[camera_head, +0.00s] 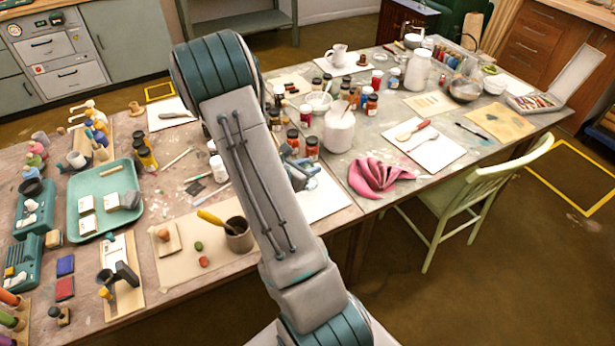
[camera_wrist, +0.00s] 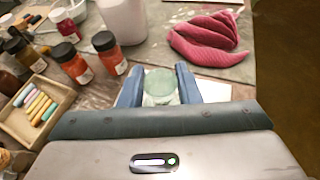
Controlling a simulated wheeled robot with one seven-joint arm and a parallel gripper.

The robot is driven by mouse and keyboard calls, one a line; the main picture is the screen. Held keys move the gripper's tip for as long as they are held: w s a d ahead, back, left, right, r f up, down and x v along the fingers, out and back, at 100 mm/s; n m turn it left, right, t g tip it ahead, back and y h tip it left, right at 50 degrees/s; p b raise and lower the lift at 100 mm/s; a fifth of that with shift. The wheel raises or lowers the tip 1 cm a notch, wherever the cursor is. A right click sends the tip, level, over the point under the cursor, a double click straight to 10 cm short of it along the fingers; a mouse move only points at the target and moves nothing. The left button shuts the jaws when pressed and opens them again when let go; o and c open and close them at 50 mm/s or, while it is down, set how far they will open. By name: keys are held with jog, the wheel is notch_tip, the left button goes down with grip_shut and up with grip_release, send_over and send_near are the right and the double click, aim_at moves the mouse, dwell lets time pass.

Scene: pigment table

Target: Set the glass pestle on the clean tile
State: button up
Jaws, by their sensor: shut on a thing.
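My gripper (camera_wrist: 158,88) has its two blue fingers closed around a pale green glass piece, the glass pestle (camera_wrist: 160,82), seen from above with its round top showing. A flat white surface, perhaps the clean tile (camera_wrist: 214,90), shows just right of and beneath the fingers in the wrist view. It also shows in the head view (camera_head: 328,198), partly hidden by my arm. I cannot tell how high the pestle is above it or whether they touch. In the head view my arm hides the pestle.
A pink cloth (camera_wrist: 210,40), red-brown jars (camera_wrist: 72,64), a white container (camera_wrist: 122,20) and a tray of chalks (camera_wrist: 36,104) surround the gripper. A green tray (camera_head: 103,212) lies left, a cup (camera_head: 238,236) stands near the front. A chair (camera_head: 480,190) stands right.

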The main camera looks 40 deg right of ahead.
jog(key=shift+f+b, duration=0.8)
jog(key=shift+f, duration=0.95)
jog(key=shift+f, duration=0.15)
jog(key=o, duration=1.1)
